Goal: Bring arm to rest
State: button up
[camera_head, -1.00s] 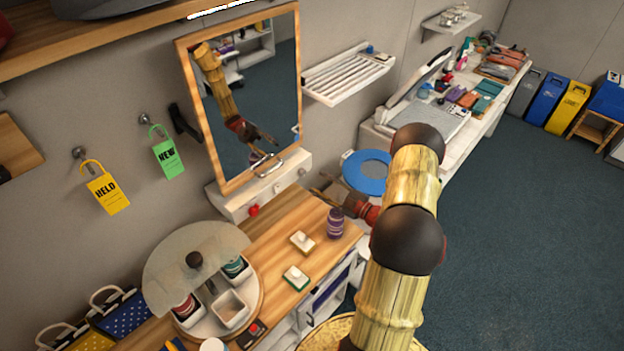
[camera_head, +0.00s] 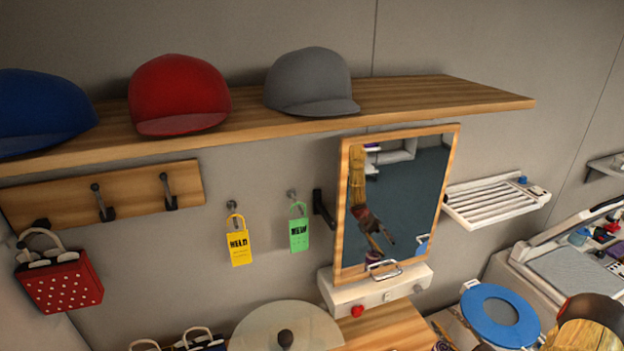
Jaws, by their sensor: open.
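My arm shows at the lower right edge as a dark round joint (camera_head: 592,312) and a bamboo-like link. Only the tips of my gripper (camera_head: 440,334) show at the bottom edge, left of the blue ring-shaped lid; the rest is cut off. The framed mirror (camera_head: 395,200) reflects my arm hanging down with its red-brown gripper, the fingers apart and nothing seen between them.
A wooden shelf (camera_head: 420,97) with blue, red and grey caps runs above. A yellow HELD tag (camera_head: 238,242) and green NEW tag (camera_head: 299,232) hang on hooks. A slatted white rack (camera_head: 495,203) and the blue ring-shaped lid (camera_head: 500,316) are right of the mirror.

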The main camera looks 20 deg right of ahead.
jog(key=w+a+r+n+g+y+b, duration=0.1)
jog(key=a+r+n+g+y+b, duration=0.15)
jog(key=a+n, duration=0.5)
jog(key=w+a+r+n+g+y+b, duration=0.2)
jog(key=a+r+n+g+y, duration=0.15)
jog(key=a+n, duration=0.45)
jog(key=w+a+r+n+g+y+b, duration=0.1)
jog(key=a+r+n+g+y+b, duration=0.2)
jog(key=a+n, duration=0.45)
jog(key=s+a+r+n+g+h+b, duration=0.2)
jog(key=s+a+n+g, duration=0.2)
jog(key=s+a+n, duration=0.35)
jog(key=s+a+r+n+g+h+b, duration=0.1)
jog(key=s+a+n+g+h+b, duration=0.3)
jog(key=a+n, duration=0.6)
jog(key=s+d+r+n+t+h+b, duration=0.1)
jog(key=s+n, duration=0.4)
jog(key=n, duration=0.5)
jog(key=s+d+n+t+h+b, duration=0.1)
jog(key=s+n+t+h+b, duration=0.2)
jog(key=s+n, duration=0.3)
jog(key=n+h+b, duration=0.1)
jog(key=n, duration=0.4)
jog(key=shift+r+t+h, duration=0.3)
jog(key=shift+r+t, duration=0.1)
